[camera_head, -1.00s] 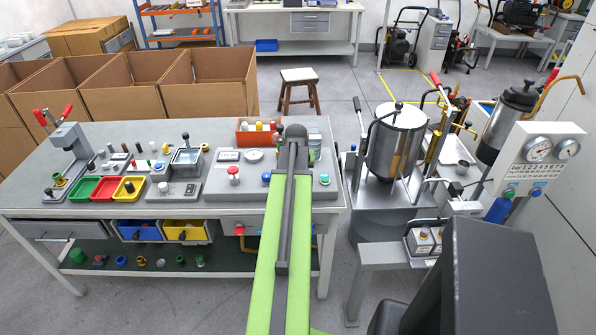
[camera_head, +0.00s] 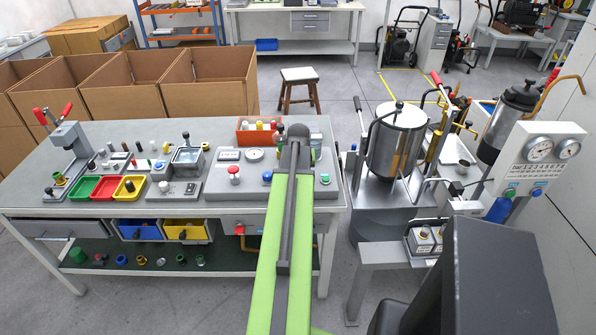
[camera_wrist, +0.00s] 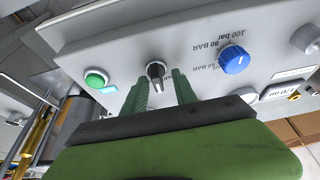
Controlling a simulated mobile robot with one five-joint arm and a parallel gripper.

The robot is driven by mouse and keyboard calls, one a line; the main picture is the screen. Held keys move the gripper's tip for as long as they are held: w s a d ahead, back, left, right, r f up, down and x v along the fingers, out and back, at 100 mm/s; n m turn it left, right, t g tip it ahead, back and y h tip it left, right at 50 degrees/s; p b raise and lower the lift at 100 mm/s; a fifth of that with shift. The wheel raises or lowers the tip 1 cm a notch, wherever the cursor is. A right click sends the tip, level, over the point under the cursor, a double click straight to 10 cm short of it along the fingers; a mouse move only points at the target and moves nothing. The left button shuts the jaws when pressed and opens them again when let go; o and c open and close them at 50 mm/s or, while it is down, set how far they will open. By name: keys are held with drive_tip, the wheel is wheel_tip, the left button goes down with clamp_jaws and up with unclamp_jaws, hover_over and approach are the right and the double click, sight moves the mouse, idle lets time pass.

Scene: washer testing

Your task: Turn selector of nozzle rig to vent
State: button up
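The nozzle rig's panel (camera_wrist: 205,35) fills the upper wrist view, with its labels upside down. The selector (camera_wrist: 157,72) is a small dark knob with a pale pointer on its face. My gripper (camera_wrist: 161,75) has its two green fingers apart, one on each side of the selector. I cannot tell whether either finger touches it. A green button (camera_wrist: 95,78) is left of the selector and a blue knob (camera_wrist: 234,60) is right of it. In the head view the rig (camera_head: 222,184) is on the bench, and my arm hides the selector and my fingers.
In the head view, a red mushroom button (camera_head: 234,174) and a gauge (camera_head: 254,154) are on the rig left of my arm. An orange bin (camera_head: 249,136) stands behind. A metal tank (camera_head: 398,140) and a gauge board (camera_head: 545,150) are at the right.

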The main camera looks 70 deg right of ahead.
drive_tip(key=shift+r, duration=0.1)
drive_tip(key=shift+s+r, duration=0.1)
drive_tip(key=shift+r, duration=0.1)
drive_tip(key=p+v, duration=1.6)
drive_tip(key=shift+a+r, duration=0.3)
